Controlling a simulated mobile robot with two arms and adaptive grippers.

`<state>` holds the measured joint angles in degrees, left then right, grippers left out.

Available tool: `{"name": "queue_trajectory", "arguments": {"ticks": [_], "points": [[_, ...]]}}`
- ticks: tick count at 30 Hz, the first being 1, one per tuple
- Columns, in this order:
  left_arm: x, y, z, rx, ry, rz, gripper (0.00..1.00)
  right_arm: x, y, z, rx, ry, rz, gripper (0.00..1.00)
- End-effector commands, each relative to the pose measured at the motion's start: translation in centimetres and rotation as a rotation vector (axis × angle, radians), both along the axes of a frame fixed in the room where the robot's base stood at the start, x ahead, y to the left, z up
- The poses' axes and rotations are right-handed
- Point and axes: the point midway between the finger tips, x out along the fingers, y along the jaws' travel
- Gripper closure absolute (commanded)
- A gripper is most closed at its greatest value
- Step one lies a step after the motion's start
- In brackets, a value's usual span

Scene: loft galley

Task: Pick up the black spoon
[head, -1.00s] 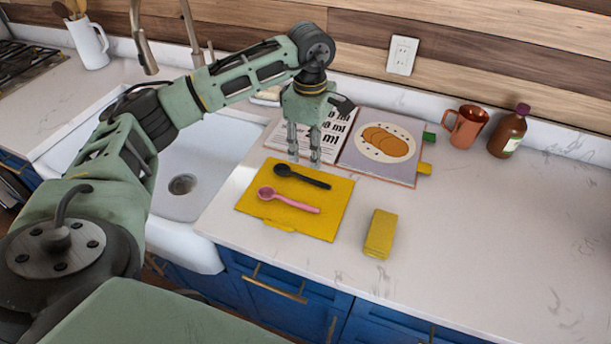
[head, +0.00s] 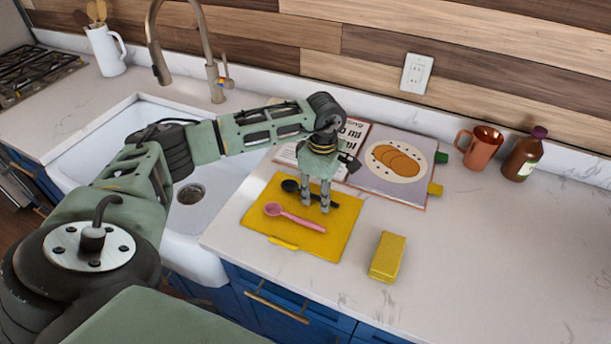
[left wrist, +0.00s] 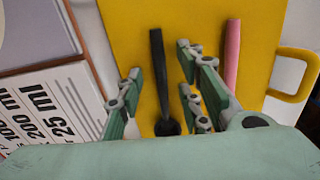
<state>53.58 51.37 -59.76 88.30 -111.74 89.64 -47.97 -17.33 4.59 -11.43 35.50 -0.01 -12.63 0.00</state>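The black spoon (head: 290,186) lies on a yellow cutting board (head: 337,243) on the counter, bowl to the left and handle partly behind my gripper. My left gripper (head: 315,209) is open and points down at the spoon. In the left wrist view the spoon's dark handle (left wrist: 158,80) runs between the spread fingers, which do not appear to close on it. How far the fingertips are above the board is hard to tell. A pink spoon (head: 296,217) lies on the same board, in front of the black one. My right gripper is not in view.
An open recipe book (head: 393,190) lies behind the board, and a yellow block (head: 387,257) to its right. A copper mug (head: 482,148) and a brown bottle (head: 524,157) stand at the back. The sink (head: 192,222) is left. The right counter is clear.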

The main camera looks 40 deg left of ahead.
Motion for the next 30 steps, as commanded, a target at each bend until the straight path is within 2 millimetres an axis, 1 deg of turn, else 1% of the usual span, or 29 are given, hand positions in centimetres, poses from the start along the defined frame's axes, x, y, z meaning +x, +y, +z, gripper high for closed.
{"name": "queue_trajectory", "arguments": {"ticks": [6,7,18,30], "points": [[0.0,0.0,-0.16,0.0,0.0,-0.001,0.66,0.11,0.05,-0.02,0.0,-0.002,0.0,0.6],[0.0,0.01,-0.15,0.0,0.0,-0.001,0.68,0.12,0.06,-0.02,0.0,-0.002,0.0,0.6],[0.01,0.02,-0.11,0.0,-0.001,0.0,1.0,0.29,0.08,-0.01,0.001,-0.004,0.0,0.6],[0.08,0.04,0.23,0.001,-0.003,0.0,1.0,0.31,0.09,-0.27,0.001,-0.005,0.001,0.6]]}}
